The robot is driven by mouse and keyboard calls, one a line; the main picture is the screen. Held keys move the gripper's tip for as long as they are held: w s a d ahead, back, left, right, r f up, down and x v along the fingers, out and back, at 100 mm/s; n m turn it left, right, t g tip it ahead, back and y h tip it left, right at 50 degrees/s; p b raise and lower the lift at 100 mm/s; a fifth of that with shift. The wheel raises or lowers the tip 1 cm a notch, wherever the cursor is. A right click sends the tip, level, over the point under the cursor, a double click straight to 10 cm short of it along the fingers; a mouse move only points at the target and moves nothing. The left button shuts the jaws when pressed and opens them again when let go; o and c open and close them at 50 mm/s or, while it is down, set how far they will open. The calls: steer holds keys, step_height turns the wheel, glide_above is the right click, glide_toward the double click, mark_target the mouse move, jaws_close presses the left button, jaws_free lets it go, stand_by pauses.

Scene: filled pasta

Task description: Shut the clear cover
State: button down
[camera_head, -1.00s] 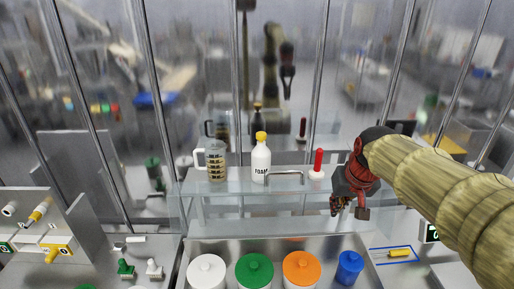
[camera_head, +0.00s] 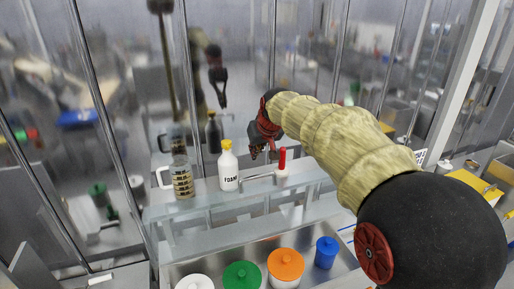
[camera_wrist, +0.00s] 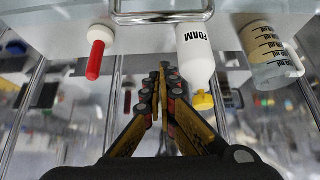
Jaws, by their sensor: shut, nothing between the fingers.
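A clear, glassy panel (camera_head: 240,203) with a bar-shaped metal handle (camera_head: 256,178) runs across the middle of the head view, above a metal basin. It appears to be the clear cover, but its outline is hard to make out and I cannot tell how far open it is. The handle also shows at the top of the wrist view (camera_wrist: 163,18). My gripper (camera_head: 258,155) is shut and empty, just above and behind the handle, between the white bottle and the red-handled item. In the wrist view my shut fingers (camera_wrist: 163,70) point towards the handle, apart from it.
A white FOAM bottle (camera_head: 228,172) with a yellow cap, a measuring jug (camera_head: 182,182) and a red-handled item (camera_head: 282,160) stand close by. The basin (camera_head: 215,262) holds white, green, orange and blue lidded containers. Reflective panes with metal bars rise behind.

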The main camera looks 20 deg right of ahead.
steer(key=f, duration=0.4)
steer(key=shift+s+d, duration=0.15)
steer(key=shift+s, duration=0.45)
steer(key=shift+f, duration=0.25)
steer(key=shift+s, duration=0.15)
steer(key=shift+s+t+b, duration=0.4)
steer(key=shift+s+b, duration=0.5)
steer(key=shift+b, duration=0.4)
